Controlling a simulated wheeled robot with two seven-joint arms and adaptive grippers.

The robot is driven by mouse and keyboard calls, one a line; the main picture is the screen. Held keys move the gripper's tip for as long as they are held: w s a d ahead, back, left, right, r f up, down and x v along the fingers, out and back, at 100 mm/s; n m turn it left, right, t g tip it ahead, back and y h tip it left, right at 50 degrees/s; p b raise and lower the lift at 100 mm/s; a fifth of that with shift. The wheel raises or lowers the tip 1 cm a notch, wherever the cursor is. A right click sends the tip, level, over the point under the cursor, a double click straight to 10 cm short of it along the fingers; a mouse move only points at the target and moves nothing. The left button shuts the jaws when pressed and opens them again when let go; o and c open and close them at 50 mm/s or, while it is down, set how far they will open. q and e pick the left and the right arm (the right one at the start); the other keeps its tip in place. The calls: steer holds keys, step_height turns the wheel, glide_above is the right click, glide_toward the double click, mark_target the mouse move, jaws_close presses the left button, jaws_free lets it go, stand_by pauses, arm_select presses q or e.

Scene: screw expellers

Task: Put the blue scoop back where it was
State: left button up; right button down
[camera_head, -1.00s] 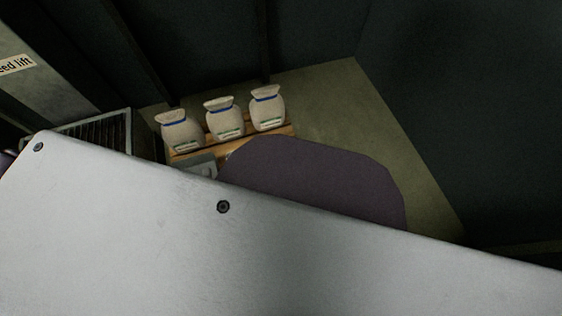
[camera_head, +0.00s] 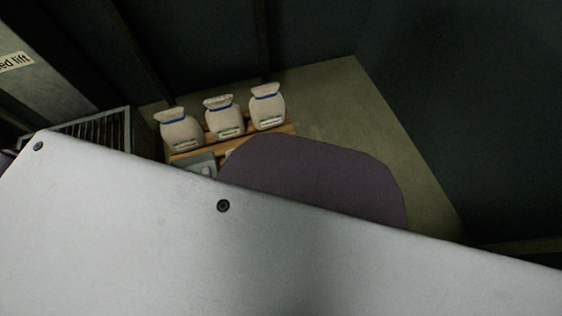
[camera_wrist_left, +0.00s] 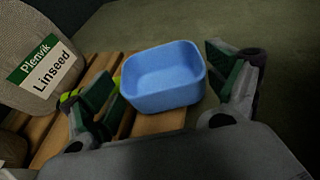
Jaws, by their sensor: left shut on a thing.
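The blue scoop (camera_wrist_left: 165,78) shows in the left wrist view as a rounded, open-topped blue container, empty inside. My left gripper (camera_wrist_left: 160,85) is shut on it, one finger at its left side and one at its right side. The scoop is over or near wooden slats (camera_wrist_left: 158,124); I cannot tell whether it touches them. In the head view the scoop and my left gripper are hidden. My right gripper is in neither view.
A Linseed sack (camera_wrist_left: 42,68) stands close left of the scoop. In the head view three tied sacks (camera_head: 224,118) stand on a wooden pallet (camera_head: 284,130). A grey object (camera_head: 195,162) is in front of them. Bare floor (camera_head: 345,110) lies to their right, beside dark walls.

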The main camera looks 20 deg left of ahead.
arm_select(q)
steer(key=shift+f, duration=0.45)
stand_by(0.3)
steer(key=o, duration=1)
steer(key=shift+c, duration=0.2)
steer(key=shift+a+r, duration=0.1)
steer(key=shift+r, duration=0.2)
steer(key=shift+r, duration=4.65)
